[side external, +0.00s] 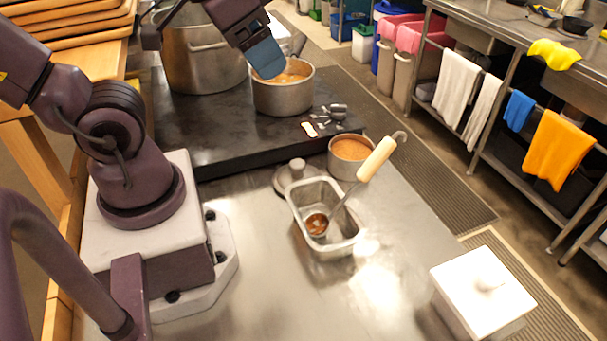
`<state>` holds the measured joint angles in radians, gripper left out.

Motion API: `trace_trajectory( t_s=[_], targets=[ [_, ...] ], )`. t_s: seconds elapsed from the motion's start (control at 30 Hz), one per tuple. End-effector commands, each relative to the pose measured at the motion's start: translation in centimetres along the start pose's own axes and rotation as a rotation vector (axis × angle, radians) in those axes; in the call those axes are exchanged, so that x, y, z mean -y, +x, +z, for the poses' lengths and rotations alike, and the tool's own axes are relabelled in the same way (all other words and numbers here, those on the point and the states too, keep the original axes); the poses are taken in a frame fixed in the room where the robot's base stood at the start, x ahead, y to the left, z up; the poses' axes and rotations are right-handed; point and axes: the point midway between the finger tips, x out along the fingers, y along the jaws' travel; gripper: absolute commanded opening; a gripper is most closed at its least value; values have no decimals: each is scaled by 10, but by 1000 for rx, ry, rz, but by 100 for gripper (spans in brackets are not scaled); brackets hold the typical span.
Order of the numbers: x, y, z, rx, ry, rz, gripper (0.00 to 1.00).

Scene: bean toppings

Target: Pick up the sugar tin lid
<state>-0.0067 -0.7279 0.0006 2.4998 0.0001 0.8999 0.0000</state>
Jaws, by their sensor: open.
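A white square tin (462,318) stands at the lower right of the counter. Its white lid (465,278) with a round knob sits on top, and I take this to be the sugar tin lid. My gripper (268,62) is at the top middle, over the near rim of a metal pot, far up and left of the tin. Its blue fingers look seen edge-on, open, with nothing visible held. The fingertips partly cover the pot.
The metal pot (284,98) of orange food and a large stockpot (196,58) stand on the black stove (225,130). A smaller orange-filled pot (349,162), a round knobbed lid (288,182) and a metal container (345,247) with a ladle (376,160) lie between. The front counter is clear.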

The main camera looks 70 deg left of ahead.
Motion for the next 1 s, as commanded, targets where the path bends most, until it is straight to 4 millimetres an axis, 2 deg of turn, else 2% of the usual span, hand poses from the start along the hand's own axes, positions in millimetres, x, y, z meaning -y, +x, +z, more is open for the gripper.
trace_trajectory(
  t_s=[0.17,0.27,0.5,0.73,0.83,1.0],
  targets=[
    [13,35,2,170,-72,1,69],
    [24,62,-1,275,-199,-1,69],
    [62,136,1,457,-706,-103,69],
    [106,200,15,493,-1276,-314,69],
    [120,216,14,444,-1493,-386,69],
    [128,219,1,348,-1720,-415,69]
  ],
)
